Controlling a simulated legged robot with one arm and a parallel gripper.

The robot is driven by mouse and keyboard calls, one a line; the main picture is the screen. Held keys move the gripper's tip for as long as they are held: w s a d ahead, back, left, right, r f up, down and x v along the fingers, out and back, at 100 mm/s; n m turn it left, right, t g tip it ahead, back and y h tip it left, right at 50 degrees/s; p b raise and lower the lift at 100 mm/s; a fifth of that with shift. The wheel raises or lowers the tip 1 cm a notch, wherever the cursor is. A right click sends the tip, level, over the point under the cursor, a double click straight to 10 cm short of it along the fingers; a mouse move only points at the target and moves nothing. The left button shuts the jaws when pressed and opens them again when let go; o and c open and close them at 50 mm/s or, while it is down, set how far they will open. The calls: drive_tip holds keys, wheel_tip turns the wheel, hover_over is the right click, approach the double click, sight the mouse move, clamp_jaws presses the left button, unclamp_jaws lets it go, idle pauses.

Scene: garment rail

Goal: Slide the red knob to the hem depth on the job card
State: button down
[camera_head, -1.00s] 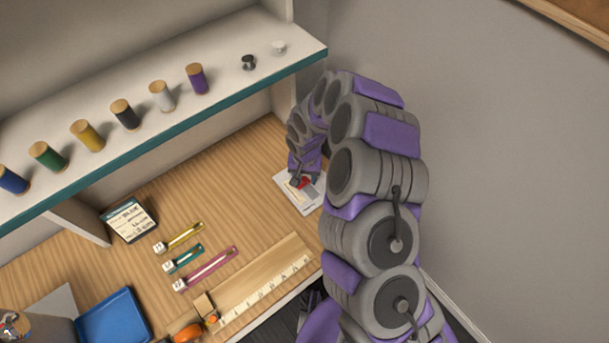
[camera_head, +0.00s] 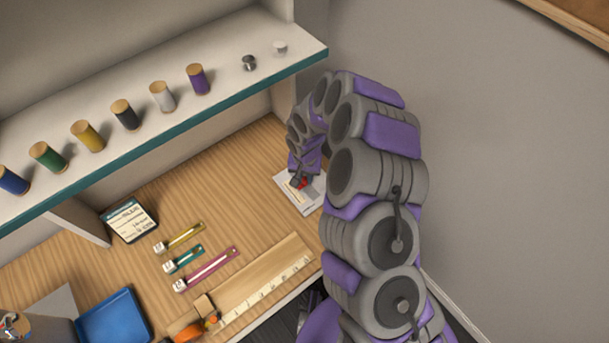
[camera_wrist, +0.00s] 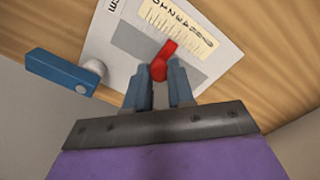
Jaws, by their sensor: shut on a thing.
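The red knob (camera_wrist: 159,69) sits on a white gauge plate (camera_wrist: 108,42) with a grey slot strip and a cream number scale (camera_wrist: 178,28). Its red pointer reaches the scale's edge; the exact reading is too small to tell. My gripper (camera_wrist: 160,76) is shut on the knob, a blue finger on each side. In the head view the gripper (camera_head: 299,180) is over the plate (camera_head: 290,196), and a bit of red shows there. The job card (camera_head: 130,220) stands at the left of the bench; its writing is too small to read.
A blue lever (camera_wrist: 60,73) with a pale round pivot sits beside the plate. Three coloured strips, yellow (camera_head: 180,238), teal (camera_head: 184,259) and pink (camera_head: 207,269), lie mid-bench near a wooden ruler (camera_head: 262,284). A blue tray (camera_head: 113,318) is front left. A shelf (camera_head: 225,55) holds several spools.

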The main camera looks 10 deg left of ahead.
sight(306, 181)
drive_tip(key=shift+d+r+p, duration=0.1)
drive_tip(key=shift+d+p, duration=0.05)
drive_tip(key=shift+p, duration=0.15)
drive_tip(key=shift+s+d+p, duration=0.2)
drive_tip(key=shift+s+p, duration=0.1)
drive_tip(key=shift+p, duration=0.05)
drive_tip(key=c, duration=1)
unclamp_jaws()
wheel_tip(306, 181, up, 17)
drive_tip(key=shift+a+r+p, duration=0.1)
drive_tip(key=shift+p, duration=1.05)
